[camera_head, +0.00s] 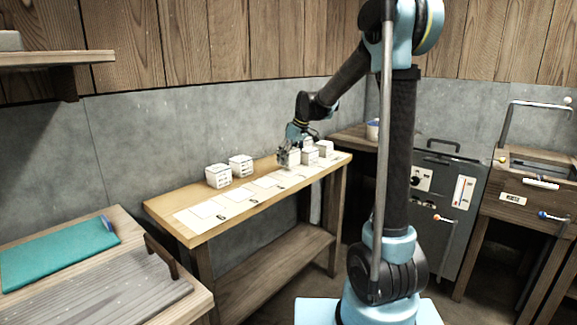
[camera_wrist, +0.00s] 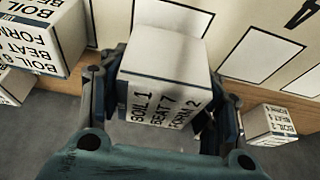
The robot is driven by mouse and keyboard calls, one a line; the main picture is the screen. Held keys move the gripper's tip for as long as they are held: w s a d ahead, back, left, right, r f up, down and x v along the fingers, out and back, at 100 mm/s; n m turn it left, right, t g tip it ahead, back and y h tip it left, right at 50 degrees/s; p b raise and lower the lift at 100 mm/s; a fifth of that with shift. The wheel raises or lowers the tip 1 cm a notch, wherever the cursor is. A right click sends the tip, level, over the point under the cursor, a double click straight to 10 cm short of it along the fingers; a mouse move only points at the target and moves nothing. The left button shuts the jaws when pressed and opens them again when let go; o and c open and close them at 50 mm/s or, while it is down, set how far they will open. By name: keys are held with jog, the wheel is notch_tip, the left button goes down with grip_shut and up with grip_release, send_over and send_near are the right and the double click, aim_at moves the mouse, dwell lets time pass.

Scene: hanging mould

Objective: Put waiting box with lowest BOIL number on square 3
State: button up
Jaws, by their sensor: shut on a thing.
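My gripper (camera_head: 286,156) is over the long wooden table, right of its middle. In the wrist view my gripper (camera_wrist: 160,105) is shut on a white box (camera_wrist: 165,90) reading BOIL 1, BEAT 7, FORM 2. That box also shows in the head view (camera_head: 293,158). I cannot tell whether it touches the table. A pale strip of outlined squares (camera_head: 228,200) runs along the table's front; its numbers are too small to read. Other lettered boxes show in the wrist view: one at upper left (camera_wrist: 40,35) and one at right (camera_wrist: 268,124); their numbers are unclear.
Two white boxes (camera_head: 218,176) (camera_head: 240,166) stand together on the table's left half. More boxes (camera_head: 325,149) stand close to the right of my gripper. The left squares look bare. A bench with a green mat (camera_head: 60,253) is at front left; a grey cabinet (camera_head: 440,200) is at right.

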jog(key=shift+f, duration=1.65)
jog(key=o, duration=1.2)
